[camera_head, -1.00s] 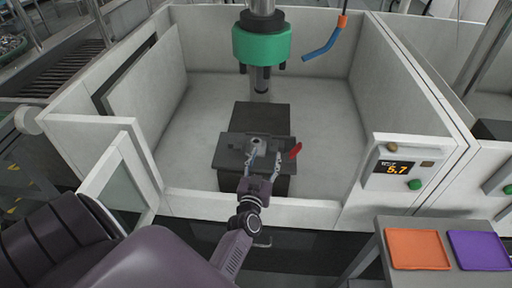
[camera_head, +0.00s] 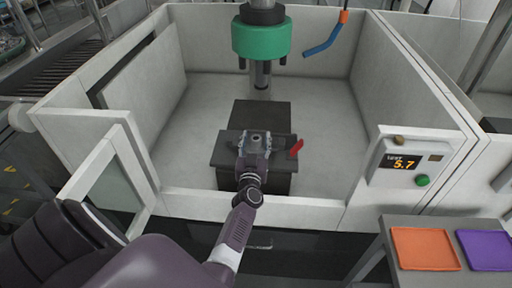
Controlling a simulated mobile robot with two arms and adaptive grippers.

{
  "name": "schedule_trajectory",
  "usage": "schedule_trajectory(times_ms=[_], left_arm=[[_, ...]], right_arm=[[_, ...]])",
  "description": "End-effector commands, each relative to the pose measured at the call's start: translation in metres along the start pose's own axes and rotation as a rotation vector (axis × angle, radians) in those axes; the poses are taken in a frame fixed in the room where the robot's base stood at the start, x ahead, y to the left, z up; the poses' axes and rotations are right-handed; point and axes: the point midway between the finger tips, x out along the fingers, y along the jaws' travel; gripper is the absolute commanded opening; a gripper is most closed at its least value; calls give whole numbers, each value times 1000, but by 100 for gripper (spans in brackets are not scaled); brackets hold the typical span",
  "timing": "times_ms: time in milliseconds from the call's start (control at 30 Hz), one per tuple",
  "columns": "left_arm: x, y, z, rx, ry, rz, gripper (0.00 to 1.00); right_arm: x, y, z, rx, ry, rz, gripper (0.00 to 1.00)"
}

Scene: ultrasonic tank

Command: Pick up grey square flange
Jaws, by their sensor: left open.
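The grey square flange (camera_head: 255,139) lies on the dark fixture block (camera_head: 226,150) in the middle of the white enclosure. My left gripper (camera_head: 254,144) is at the flange, with its fingers open on either side of it. Whether the fingers touch the flange cannot be told. The gripper's body hides the front of the flange and part of the block. My right gripper is not in view.
A green spindle head (camera_head: 261,40) hangs above and behind the block. A red handle (camera_head: 295,147) sits at the block's right. White walls (camera_head: 410,95) surround it. An orange tray (camera_head: 424,249) and a purple tray (camera_head: 487,249) are on a table at the lower right.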

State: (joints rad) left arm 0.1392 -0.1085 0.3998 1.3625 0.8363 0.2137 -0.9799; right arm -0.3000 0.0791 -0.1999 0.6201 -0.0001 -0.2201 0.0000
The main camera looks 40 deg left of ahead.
Motion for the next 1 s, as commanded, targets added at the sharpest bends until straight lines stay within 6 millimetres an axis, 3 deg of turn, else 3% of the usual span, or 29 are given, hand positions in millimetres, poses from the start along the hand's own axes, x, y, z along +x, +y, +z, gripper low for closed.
schedule_trajectory(times_ms=[167,600,1000], left_arm=[[0,0,0,0,0,0,46],[0,0,0,0,0,0,0],[0,0,-7,0,2,0,0]], right_arm=[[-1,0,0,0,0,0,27],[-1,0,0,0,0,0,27],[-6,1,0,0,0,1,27]])
